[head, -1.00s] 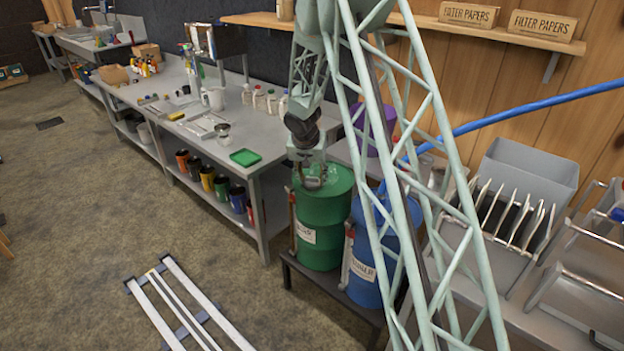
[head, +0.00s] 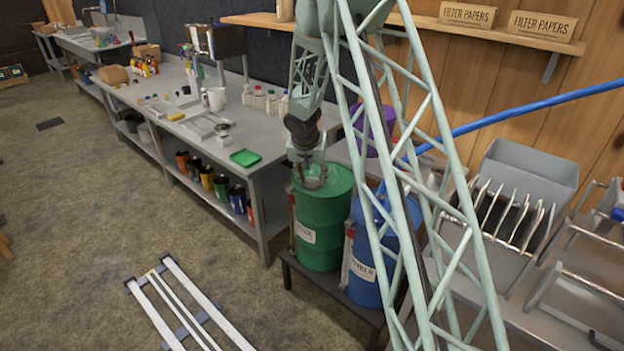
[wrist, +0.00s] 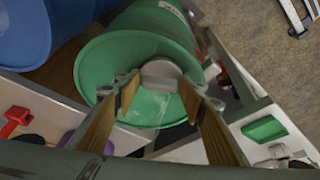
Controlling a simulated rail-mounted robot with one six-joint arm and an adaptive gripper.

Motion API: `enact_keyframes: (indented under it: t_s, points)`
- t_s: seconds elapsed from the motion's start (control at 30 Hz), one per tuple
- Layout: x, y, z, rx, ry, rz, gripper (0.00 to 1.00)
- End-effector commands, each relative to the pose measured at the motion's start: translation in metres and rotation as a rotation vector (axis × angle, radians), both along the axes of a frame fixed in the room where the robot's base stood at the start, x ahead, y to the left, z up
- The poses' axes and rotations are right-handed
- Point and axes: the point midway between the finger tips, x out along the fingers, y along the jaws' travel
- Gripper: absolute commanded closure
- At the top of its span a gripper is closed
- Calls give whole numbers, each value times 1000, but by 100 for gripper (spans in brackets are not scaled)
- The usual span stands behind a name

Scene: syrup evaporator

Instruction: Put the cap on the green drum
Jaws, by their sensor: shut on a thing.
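The green drum (head: 322,225) stands upright on a low dark stand. Its green top also fills the middle of the wrist view (wrist: 95,70). My gripper (head: 313,183) points down at the drum's top, near the left part of it. In the wrist view my gripper (wrist: 160,85) has its two fingers around a grey rounded cap (wrist: 160,70) and is shut on it. The cap overlaps the drum top near its rim. I cannot tell whether the cap touches the drum, and the opening under it is hidden.
A blue drum (head: 372,260) stands close on the right of the green drum. A workbench (head: 255,170) with a green tray (head: 245,157) is to the left. A blue hose (head: 530,110) crosses behind. The floor in front is mostly open, with white rails (head: 180,300).

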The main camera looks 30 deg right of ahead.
Motion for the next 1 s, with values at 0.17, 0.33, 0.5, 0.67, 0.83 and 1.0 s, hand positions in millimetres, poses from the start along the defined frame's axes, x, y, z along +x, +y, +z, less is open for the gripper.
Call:
enact_keyframes:
  t_s: [0.17,0.33,0.5,0.67,0.83,1.0]
  points:
    - [-2,0,-4,1,5,0,73]
    - [-2,0,-5,1,6,1,73]
    - [-3,0,-5,1,7,1,49]
    - [-2,0,-5,1,6,1,46]
    - [-2,0,-4,0,5,1,40]
    - [-1,0,-3,0,4,0,35]
